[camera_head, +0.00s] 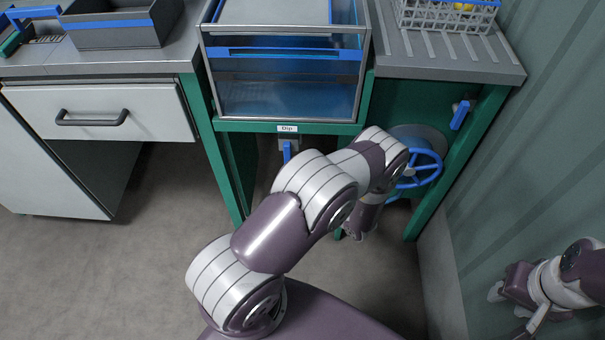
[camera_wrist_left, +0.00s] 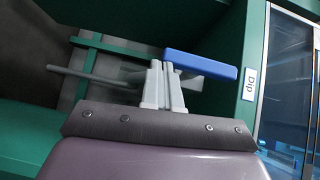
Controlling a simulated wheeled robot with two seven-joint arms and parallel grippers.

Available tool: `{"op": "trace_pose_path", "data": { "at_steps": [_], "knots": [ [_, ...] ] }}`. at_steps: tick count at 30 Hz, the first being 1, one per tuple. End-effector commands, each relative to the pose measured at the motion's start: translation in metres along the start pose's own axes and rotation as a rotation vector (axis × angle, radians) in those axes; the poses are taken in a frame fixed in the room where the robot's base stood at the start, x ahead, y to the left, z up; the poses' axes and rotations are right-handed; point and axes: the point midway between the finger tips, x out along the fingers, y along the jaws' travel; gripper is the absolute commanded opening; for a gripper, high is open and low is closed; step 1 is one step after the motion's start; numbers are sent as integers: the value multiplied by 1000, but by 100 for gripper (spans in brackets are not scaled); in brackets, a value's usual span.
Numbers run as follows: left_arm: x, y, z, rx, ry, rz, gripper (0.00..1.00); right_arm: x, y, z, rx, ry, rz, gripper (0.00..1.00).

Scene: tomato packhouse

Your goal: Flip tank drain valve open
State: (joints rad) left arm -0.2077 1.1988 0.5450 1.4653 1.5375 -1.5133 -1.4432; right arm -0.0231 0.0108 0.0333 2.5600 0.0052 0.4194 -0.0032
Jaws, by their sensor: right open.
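The tank (camera_head: 281,100) is a clear box with blue liquid, above a "Dip" label (camera_head: 287,128). Below the label, a valve with a blue lever (camera_head: 287,151) hangs with its lever pointing down. In the left wrist view the blue lever (camera_wrist_left: 200,65) lies just beyond my left fingertips, its near end behind them; I cannot tell whether they touch. My left gripper (camera_wrist_left: 162,66) has its two fingers together, with nothing visible between them. In the head view it is low under the bench, partly hidden by my arm. My right gripper (camera_head: 509,303) is open and empty at the lower right.
A blue handwheel (camera_head: 419,168) and another blue lever (camera_head: 460,114) sit on the green frame at the right. A drawer cabinet (camera_head: 100,112) stands left, a crate (camera_head: 447,17) on the right bench. Green legs flank the space under the tank. The wall is close on the right.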

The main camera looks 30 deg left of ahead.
Motion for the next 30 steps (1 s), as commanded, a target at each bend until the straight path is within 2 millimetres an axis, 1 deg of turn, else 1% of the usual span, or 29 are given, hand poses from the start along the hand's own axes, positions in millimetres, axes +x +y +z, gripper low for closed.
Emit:
{"op": "trace_pose_path", "data": {
  "at_steps": [7,11,14,21,24,27,30],
  "knots": [
    [0,0,0,0,0,1,0,0,0,0,0,0,0,43],
    [-10,-1,-1,0,3,1,0,-2,0,0,0,0,0,43],
    [-29,-2,-1,0,6,1,0,-6,0,-1,0,0,0,43],
    [-86,-1,-1,-1,6,1,0,-11,0,-1,0,0,0,43],
    [-104,0,0,0,4,1,0,-12,0,-2,0,0,0,43],
    [-117,0,-1,-1,2,0,0,-13,0,-2,0,0,0,43],
    [-124,0,0,0,1,0,0,-13,0,-2,0,0,0,43]
  ]
}}
